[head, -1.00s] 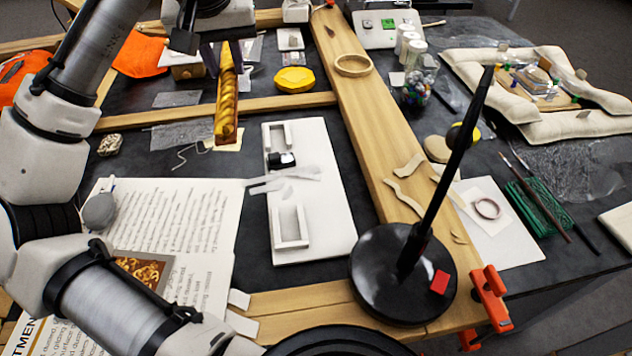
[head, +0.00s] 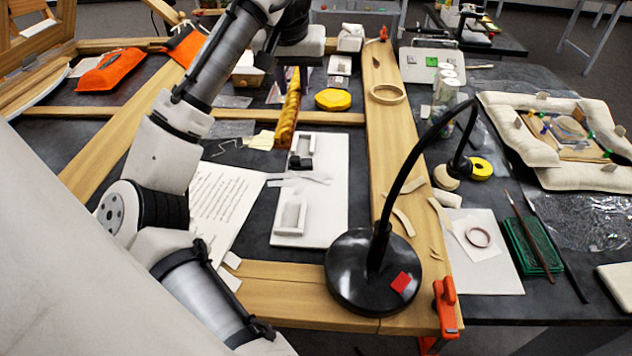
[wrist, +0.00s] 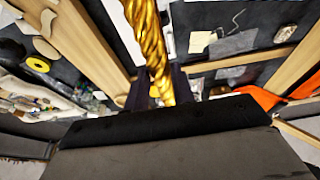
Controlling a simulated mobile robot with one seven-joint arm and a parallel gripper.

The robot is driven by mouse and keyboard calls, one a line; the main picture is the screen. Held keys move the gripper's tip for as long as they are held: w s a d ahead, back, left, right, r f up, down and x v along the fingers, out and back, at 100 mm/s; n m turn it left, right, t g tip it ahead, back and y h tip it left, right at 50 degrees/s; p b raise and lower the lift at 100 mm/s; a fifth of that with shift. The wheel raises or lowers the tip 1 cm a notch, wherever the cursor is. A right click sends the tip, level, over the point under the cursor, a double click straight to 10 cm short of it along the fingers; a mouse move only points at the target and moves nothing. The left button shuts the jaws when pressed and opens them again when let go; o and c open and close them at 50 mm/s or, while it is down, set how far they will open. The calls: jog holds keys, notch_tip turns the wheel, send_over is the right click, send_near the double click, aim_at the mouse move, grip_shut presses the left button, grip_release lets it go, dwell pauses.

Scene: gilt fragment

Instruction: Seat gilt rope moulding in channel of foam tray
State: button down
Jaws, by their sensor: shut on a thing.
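The gilt rope moulding (head: 288,112) is a gold twisted length, hanging steeply down from my gripper (head: 291,68). The gripper is shut on its upper end; the fingertips are partly hidden. In the wrist view the moulding (wrist: 150,42) runs from the dark fingers (wrist: 163,88) up past the top edge. The white foam tray (head: 332,185) lies flat on the table. It carries two raised, recessed white blocks, a far one (head: 316,146) with a dark piece at it and a near one (head: 291,216). The moulding's lower end appears beside the far block; its height above the tray is unclear.
A black-based lamp (head: 367,270) with a curved neck stands on the wooden frame (head: 390,140) right of the tray. A printed sheet (head: 222,200) lies to the left and thin white strips (head: 300,178) cross the tray.

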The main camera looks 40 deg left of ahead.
notch_tip(320, 180, down, 20)
jog(key=p, duration=0.2)
jog(key=shift+p, duration=0.4)
jog(key=shift+f, duration=0.2)
jog(key=c, duration=1.2)
grip_release()
jog(key=shift+o, duration=0.2)
jog(key=b+v, duration=0.2)
jog(key=v, duration=1)
jog(key=shift+r, duration=0.2)
